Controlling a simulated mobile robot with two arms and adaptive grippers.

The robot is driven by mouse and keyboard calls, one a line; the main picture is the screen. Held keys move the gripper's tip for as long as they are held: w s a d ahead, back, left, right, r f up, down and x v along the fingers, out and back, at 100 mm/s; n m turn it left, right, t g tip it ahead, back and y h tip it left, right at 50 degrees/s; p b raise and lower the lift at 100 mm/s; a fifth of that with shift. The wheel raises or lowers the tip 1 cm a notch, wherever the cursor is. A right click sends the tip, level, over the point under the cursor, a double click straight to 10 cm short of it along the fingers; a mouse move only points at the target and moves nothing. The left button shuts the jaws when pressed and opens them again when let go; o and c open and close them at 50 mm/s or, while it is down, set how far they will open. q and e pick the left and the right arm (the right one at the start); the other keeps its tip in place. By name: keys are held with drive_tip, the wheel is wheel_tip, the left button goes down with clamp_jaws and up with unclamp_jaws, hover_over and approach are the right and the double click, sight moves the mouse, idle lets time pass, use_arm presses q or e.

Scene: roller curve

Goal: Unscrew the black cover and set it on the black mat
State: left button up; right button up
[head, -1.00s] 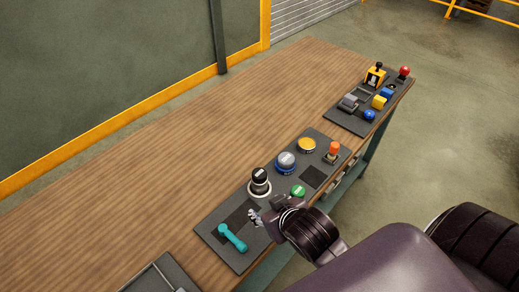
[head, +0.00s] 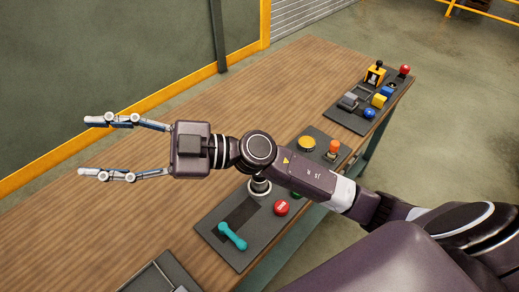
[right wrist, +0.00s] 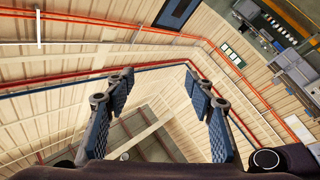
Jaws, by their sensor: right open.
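The black cover is hidden behind my right arm in the head view; the pale round base (head: 260,190) under it shows just below the arm. The black mat (head: 237,213) is a dark patch on the grey panel, left of that base, and looks bare. My right gripper (head: 90,147) is open and empty, held left of the panel over the bench side, fingers spread and pointing left. In the right wrist view its two fingers (right wrist: 160,108) are wide apart with nothing between them. My left gripper is not in view.
A second panel (head: 345,121) stands farther back. The bench's far left part is clear.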

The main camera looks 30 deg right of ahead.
drive_tip(key=s+d+f+n+g+h, duration=0.1)
drive_tip(key=d+f+g+h, duration=0.3)
drive_tip(key=f, duration=0.5)
drive_tip(key=d+f+n+g+h, duration=0.1)
drive_tip(key=d+f+g+h, duration=0.1)
drive_tip(key=f+h, duration=0.55)
drive_tip(key=w+d+f+m+h, duration=0.1)
drive_tip(key=d+h, duration=0.2)
drive_tip(key=d, duration=0.5)
drive_tip(key=w+d+f+m+h, duration=0.2)
drive_tip(key=d, duration=0.6)
drive_tip(key=w+d+f+m+h, duration=0.1)
drive_tip(key=d+f+m+h, duration=0.1)
drive_tip(key=d, duration=0.7)
drive_tip(key=shift+w+h, duration=0.3)
drive_tip(key=shift+h, duration=0.55)
wheel_tip(320, 180, down, 6)
drive_tip(key=p, duration=0.2)
drive_tip(key=shift+f+p, duration=0.15)
drive_tip(key=shift+p, duration=0.15)
drive_tip(key=shift+a+f, duration=0.1)
drive_tip(key=shift+f, duration=0.5)
